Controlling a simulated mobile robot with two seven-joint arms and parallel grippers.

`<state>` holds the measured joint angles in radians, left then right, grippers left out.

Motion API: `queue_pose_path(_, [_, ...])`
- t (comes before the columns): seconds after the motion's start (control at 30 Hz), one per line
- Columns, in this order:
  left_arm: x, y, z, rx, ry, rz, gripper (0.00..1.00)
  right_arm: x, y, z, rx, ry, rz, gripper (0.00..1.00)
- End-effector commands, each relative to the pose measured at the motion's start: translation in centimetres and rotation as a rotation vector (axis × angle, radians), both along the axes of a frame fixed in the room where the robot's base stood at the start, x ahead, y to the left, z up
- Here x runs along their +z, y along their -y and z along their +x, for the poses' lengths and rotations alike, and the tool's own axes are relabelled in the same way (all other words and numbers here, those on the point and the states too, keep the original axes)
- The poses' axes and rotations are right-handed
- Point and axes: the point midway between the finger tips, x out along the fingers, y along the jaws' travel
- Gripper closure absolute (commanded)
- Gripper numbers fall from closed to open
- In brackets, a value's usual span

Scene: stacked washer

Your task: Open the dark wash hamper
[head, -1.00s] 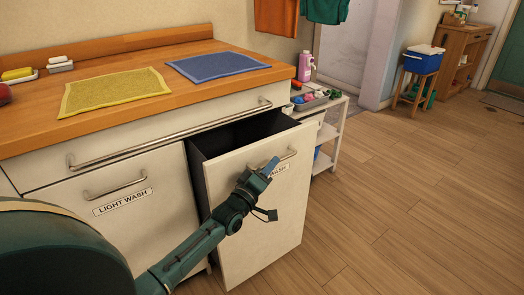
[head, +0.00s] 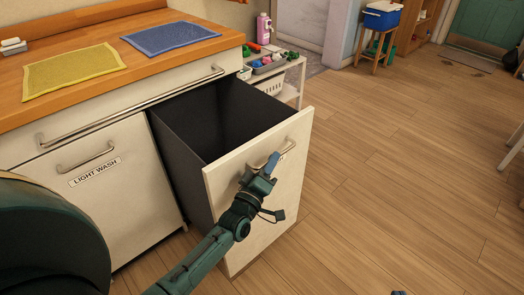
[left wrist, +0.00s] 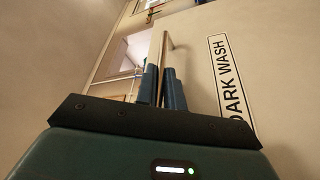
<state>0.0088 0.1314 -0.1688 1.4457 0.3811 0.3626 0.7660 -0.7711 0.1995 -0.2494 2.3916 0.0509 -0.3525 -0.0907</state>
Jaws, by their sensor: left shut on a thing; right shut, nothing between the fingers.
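The dark wash hamper (head: 252,185) is a white-fronted, dark-walled pull-out bin, standing well out from the cabinet. Its inside looks empty where visible. My left gripper (head: 272,165) is at the hamper's front, shut on the metal bar handle (head: 287,149). In the left wrist view the two blue fingers (left wrist: 163,88) close around the handle (left wrist: 166,48), beside the DARK WASH label (left wrist: 229,85). In the head view the arm hides most of that label. Only a small dark tip of my right gripper (head: 398,292) shows at the bottom edge, away from everything.
The light wash hamper (head: 95,190) is shut on the left. A wooden counter (head: 60,100) holds a yellow cloth (head: 75,74) and a blue cloth (head: 170,37). A white cart (head: 290,88) stands behind the open hamper. The wooden floor (head: 400,170) on the right is clear.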

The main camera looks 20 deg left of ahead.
Motion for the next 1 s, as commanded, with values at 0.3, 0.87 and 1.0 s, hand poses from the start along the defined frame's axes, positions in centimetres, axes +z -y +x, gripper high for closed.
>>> queue_pose_path(0.3, [-0.06, 0.61, -0.27, 0.001, -0.001, 0.002, 1.00, 0.34, 0.09, -0.01, -0.005, 0.003, 0.008, 1.00])
queue_pose_path(0.87, [-0.02, 0.58, -0.25, 0.001, 0.001, 0.001, 0.68, 0.35, 0.13, -0.01, -0.006, 0.005, 0.007, 1.00])
queue_pose_path(1.0, [-0.05, 0.57, -0.35, 0.001, -0.001, 0.001, 0.68, 0.39, 0.13, -0.01, -0.006, 0.005, 0.007, 1.00])
